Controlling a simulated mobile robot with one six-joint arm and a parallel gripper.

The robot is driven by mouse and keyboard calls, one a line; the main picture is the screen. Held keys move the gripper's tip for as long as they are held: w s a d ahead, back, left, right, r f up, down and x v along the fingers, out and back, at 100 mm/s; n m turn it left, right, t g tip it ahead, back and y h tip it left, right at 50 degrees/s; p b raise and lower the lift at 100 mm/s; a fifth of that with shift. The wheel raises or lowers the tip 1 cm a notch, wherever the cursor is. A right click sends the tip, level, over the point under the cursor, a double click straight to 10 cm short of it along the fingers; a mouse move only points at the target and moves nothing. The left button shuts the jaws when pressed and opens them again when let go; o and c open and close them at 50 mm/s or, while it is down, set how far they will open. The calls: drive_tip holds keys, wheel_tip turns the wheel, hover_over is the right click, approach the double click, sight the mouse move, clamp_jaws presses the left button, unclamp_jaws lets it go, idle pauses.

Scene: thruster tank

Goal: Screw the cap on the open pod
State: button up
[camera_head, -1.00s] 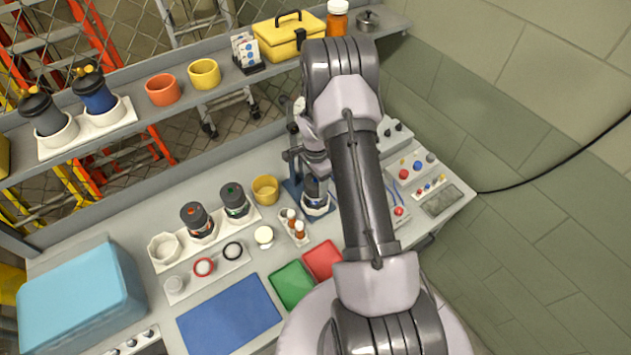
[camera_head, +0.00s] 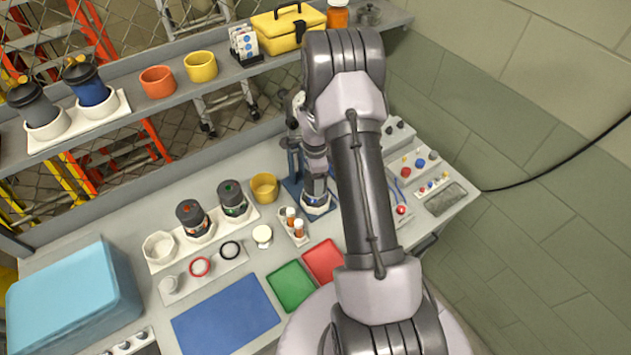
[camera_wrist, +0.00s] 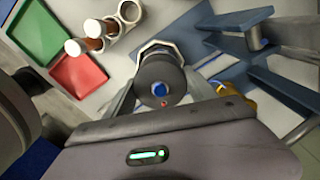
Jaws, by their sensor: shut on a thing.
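My gripper (camera_wrist: 160,92) is shut on a round dark cap (camera_wrist: 152,72) with a blue dot in its middle. A finger lies on each side of the cap. The cap sits directly over the open pod, whose body is mostly hidden beneath it. A white holder (camera_wrist: 176,46) shows around the cap's far side. In the head view, my gripper (camera_head: 315,182) points down at the white holder (camera_head: 317,208), partly beside my forearm. I cannot tell whether the cap is fully seated.
A blue clamp-like stand (camera_wrist: 240,45) is close to the gripper. A rack with two orange vials (camera_head: 294,224), a yellow cup (camera_head: 265,187) and two capped pods (camera_head: 192,217) stand to the left. Red (camera_head: 323,262) and green (camera_head: 290,286) trays lie in front. A control panel (camera_head: 420,170) is at right.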

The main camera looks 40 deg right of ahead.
drive_tip(key=shift+f+m+b, duration=0.15)
drive_tip(key=shift+m+b, duration=2.55)
drive_tip(key=shift+m, duration=0.7)
drive_tip(key=shift+m+b, duration=2.3)
drive_tip(key=shift+m, duration=0.6)
drive_tip(key=o, duration=1.3)
drive_tip(key=shift+o, duration=0.2)
